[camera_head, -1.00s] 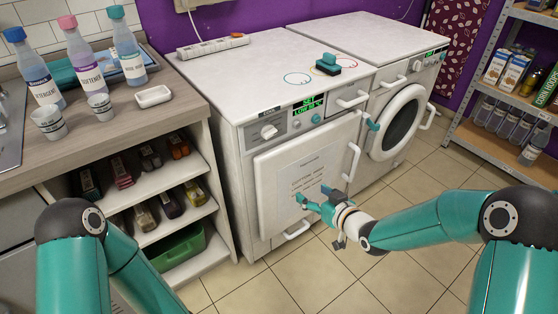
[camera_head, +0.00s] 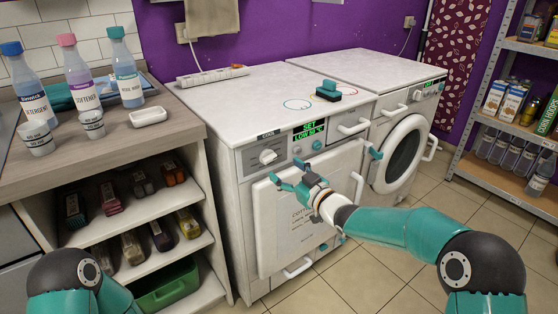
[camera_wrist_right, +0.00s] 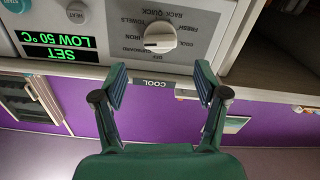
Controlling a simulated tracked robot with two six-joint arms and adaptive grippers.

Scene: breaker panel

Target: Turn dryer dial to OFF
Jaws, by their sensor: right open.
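The dryer (camera_head: 290,110) is the nearer white machine. Its round white dial (camera_head: 267,156) sits at the left of the control panel. The dial also shows upside down in the right wrist view (camera_wrist_right: 160,38), ringed by printed labels; which one it points to I cannot tell. The green display (camera_head: 309,129) reads SET, LOW 50 °C. My right gripper (camera_head: 288,173) is open and empty, in front of the panel, just below and right of the dial. In the wrist view the fingers (camera_wrist_right: 160,76) straddle the space beneath the dial, apart from it. My left gripper is out of view.
A counter (camera_head: 180,120) with bottles and cups stands to the left, with shelves below. A second white machine (camera_head: 400,120) with a round door stands to the right. A teal-and-black block (camera_head: 328,90) lies on the dryer top. The floor in front is clear.

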